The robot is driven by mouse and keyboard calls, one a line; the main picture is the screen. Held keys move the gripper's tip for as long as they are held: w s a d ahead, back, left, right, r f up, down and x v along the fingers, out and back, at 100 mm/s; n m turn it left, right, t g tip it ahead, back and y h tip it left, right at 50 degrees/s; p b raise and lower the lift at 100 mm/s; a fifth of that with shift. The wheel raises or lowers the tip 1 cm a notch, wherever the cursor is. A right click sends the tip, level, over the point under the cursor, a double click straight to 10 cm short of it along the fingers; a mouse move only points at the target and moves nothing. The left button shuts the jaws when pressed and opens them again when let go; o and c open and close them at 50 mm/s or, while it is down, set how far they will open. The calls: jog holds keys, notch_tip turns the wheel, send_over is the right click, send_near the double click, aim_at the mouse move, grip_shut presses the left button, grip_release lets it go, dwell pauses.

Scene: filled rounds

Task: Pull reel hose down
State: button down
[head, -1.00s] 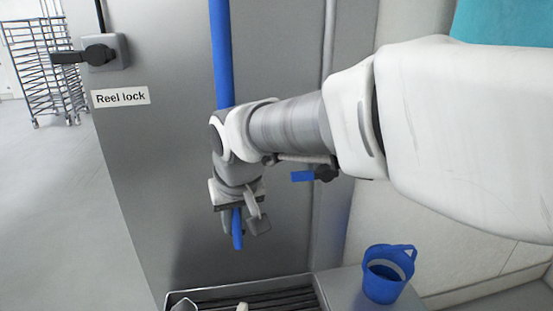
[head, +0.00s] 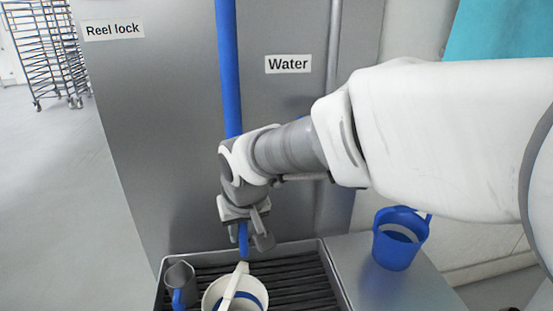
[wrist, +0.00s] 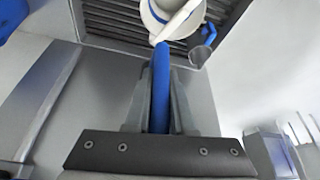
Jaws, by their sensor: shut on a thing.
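The blue reel hose (head: 229,70) hangs down in front of a grey metal cabinet. My gripper (head: 245,238) is shut on the hose near its lower end, and my wrist hides part of it. In the wrist view the hose (wrist: 161,95) lies between the two fingers of my gripper (wrist: 160,100). The hose end points at a white bucket (head: 213,298) with a blue band, standing on the slatted drain tray below. A pale handle or nozzle (head: 233,285) crosses the bucket's opening. I cannot tell whether it is joined to the hose.
A grey jug (head: 180,277) with a blue handle stands on the drain tray (head: 335,277). A blue bucket (head: 393,250) stands on the ledge to the right. Labels read "Reel lock" (head: 113,29) and "Water" (head: 289,64). Open floor lies left, with a wire rack (head: 38,50).

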jog(key=shift+f, duration=0.2)
jog(key=c, duration=0.8)
grip_release()
jog(key=shift+o, duration=0.2)
jog(key=shift+r, duration=0.1)
jog(key=p+v, duration=0.3)
jog(key=v, duration=1.4)
jog(key=shift+r, duration=0.25)
jog(key=shift+p, duration=0.3)
jog(key=s+d+m+h+p, duration=0.1)
jog(key=s+d+m+p, duration=0.1)
jog(key=d, duration=0.8)
jog(key=s+d+m+t+h+p, duration=0.1)
jog(key=s+d+m+p, duration=0.2)
jog(key=s+d, duration=0.3)
jog(key=d+p, duration=0.1)
jog(key=d, duration=0.4)
jog(key=shift+s+f, duration=0.35)
